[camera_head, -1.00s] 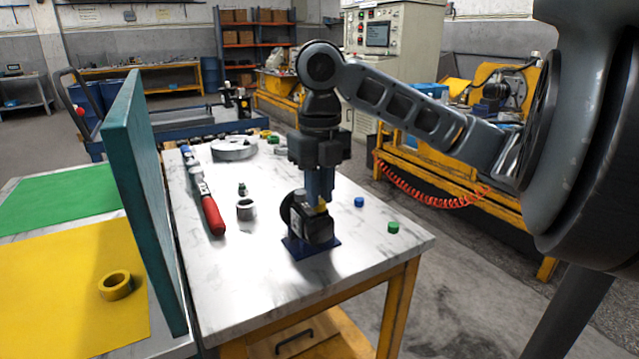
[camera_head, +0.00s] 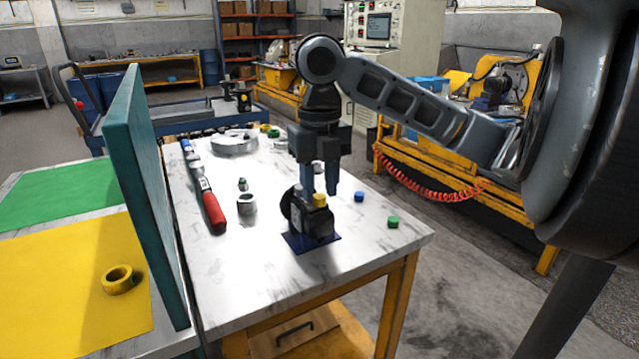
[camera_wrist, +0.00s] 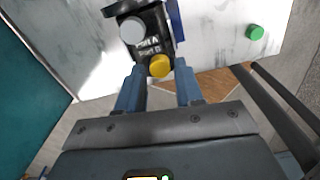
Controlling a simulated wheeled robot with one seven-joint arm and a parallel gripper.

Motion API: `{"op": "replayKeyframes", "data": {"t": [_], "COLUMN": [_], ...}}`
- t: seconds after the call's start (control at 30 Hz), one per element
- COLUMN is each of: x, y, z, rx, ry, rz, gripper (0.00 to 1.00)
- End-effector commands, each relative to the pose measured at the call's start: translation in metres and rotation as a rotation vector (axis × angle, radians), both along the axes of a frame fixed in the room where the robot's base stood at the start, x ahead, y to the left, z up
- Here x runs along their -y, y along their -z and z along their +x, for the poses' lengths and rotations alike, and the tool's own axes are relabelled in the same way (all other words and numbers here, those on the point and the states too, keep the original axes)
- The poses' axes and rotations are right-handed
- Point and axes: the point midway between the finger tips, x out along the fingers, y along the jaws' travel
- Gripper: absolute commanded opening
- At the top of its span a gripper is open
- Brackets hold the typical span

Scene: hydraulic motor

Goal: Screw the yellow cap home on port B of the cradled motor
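The black motor (camera_head: 318,225) sits on a blue cradle plate (camera_head: 296,243) near the front of the marble-topped table. The yellow cap (camera_head: 320,200) is on top of the motor; in the wrist view it (camera_wrist: 159,65) sits beside the printed port B label. I cannot tell how far down it is screwed. A grey round fitting (camera_wrist: 132,30) shows beside the port A label.
A blue cap (camera_head: 359,196) and a green cap (camera_head: 393,221) lie right of the motor. A teal panel (camera_head: 150,200) stands along the table's left side, with a yellow mat (camera_head: 60,285) beyond.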

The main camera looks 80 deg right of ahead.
Motion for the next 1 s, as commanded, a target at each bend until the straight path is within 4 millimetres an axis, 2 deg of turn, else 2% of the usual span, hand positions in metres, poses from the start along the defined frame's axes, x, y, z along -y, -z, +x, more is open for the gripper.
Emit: {"op": "replayKeyframes", "data": {"t": [0.5,0.83,1.0], "x": [0.0,0.0,0.0], "y": [-0.03,-0.033,-0.032], "z": [0.0,0.0,0.0], "rx": [0.001,0.0,0.0], "ry": [0.0,0.0,0.0], "rz": [-0.001,0.0,0.0], "gripper": [0.36,0.36,0.52]}}
